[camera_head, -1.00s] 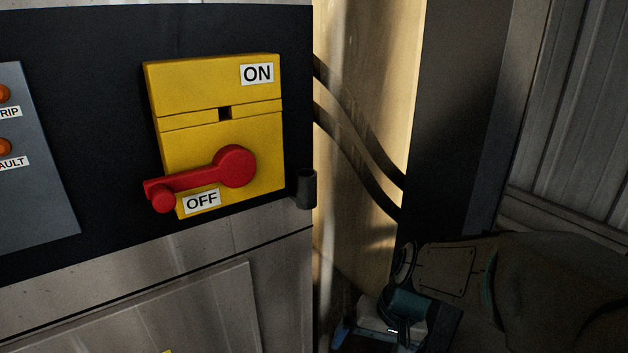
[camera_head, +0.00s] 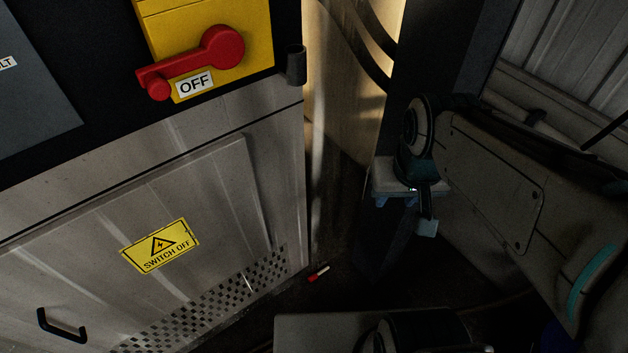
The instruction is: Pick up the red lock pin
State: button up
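The red lock pin (camera_head: 318,273) lies on the dark floor, close to the lower right corner of the grey cabinet. It is small, with a red end and a pale shaft pointing up and to the right. My gripper (camera_head: 405,207) hangs up and to the right of the pin, well apart from it, at the end of my arm. Pale blue finger parts show, but the gripper is dark and seen at an angle, so its opening is unclear. I see nothing held in it.
The grey cabinet (camera_head: 221,180) fills the left, with a red switch handle (camera_head: 192,62) at OFF on a yellow plate and a black door handle (camera_head: 62,326). A small dark holder (camera_head: 296,65) sits on its right edge. A dark post (camera_head: 432,60) stands behind my arm.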

aim_at(314, 277)
jog(key=z, duration=1.05)
jog(key=k, duration=0.9)
jog(key=u, duration=1)
jog(key=i, duration=0.5)
